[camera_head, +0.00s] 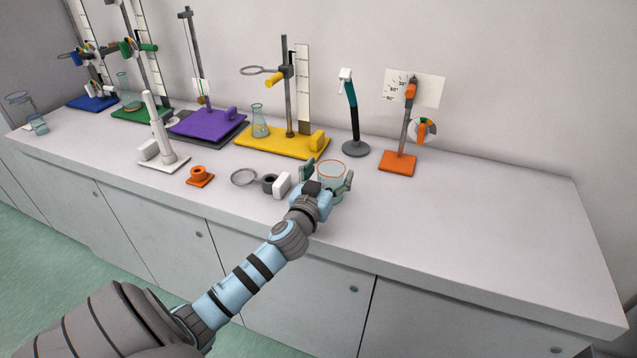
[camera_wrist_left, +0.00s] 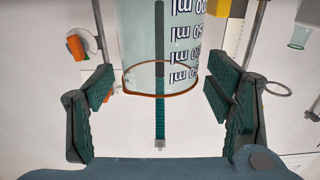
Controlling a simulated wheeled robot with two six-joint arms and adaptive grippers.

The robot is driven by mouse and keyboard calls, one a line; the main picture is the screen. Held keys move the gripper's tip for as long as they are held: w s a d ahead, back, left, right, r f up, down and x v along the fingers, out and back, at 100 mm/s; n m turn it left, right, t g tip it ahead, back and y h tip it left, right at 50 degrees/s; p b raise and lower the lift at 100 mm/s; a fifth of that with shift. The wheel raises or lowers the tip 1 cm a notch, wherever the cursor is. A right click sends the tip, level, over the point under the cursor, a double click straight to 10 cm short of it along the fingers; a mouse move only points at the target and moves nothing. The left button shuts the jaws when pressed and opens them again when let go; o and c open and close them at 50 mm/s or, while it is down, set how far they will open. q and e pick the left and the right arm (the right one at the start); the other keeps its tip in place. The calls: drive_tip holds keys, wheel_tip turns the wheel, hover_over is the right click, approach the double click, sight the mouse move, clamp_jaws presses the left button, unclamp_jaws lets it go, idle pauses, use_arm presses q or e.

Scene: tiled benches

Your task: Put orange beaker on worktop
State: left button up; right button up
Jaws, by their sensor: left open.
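The orange beaker (camera_head: 331,168) is clear glass with an orange rim, upright at the worktop's middle, in front of the yellow stand. Its lower part is hidden behind my gripper, so its contact with the worktop (camera_head: 480,215) does not show. My left gripper (camera_head: 328,178) is open with its fingers on either side of the beaker. In the left wrist view the beaker (camera_wrist_left: 150,75) appears upside down, with dark volume marks and its orange rim low. The left gripper's pads (camera_wrist_left: 162,95) stand apart from the glass on both sides. My right gripper is not in view.
A yellow stand (camera_head: 262,141), a teal lamp (camera_head: 352,108) and an orange-based stand (camera_head: 398,161) are behind the beaker. A lens ring (camera_head: 243,177), a white block (camera_head: 282,184) and an orange holder (camera_head: 200,175) lie left. The worktop's right side is clear.

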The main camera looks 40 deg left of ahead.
use_arm(q)
drive_tip(key=v, duration=1)
drive_tip(key=shift+s+d+b, duration=0.15)
drive_tip(key=shift+b, duration=0.15)
